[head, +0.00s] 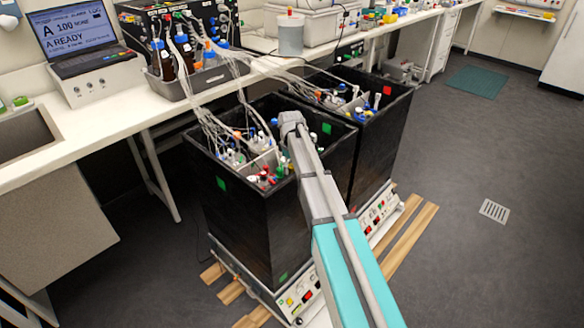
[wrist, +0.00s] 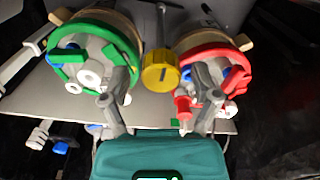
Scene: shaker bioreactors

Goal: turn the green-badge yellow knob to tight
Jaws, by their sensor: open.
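The yellow knob (wrist: 160,72) shows in the wrist view on a metal post, between a vessel with a green ring (wrist: 62,57) and one with a red ring (wrist: 247,60). A dark, near-upright mark is on its face. My gripper (wrist: 158,97) is open and empty, with one finger below left of the knob and one below right. The knob appears ahead of the gap between the fingers; contact cannot be told. In the head view my arm reaches into the nearer black box, which bears green badges (head: 222,184). The fingertips and the knob are not distinguishable there.
A second black box with a red badge (head: 388,90) stands behind right. Tubes and cables (head: 215,125) run from the bench (head: 110,115) into the boxes. Open floor (head: 450,190) lies to the right.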

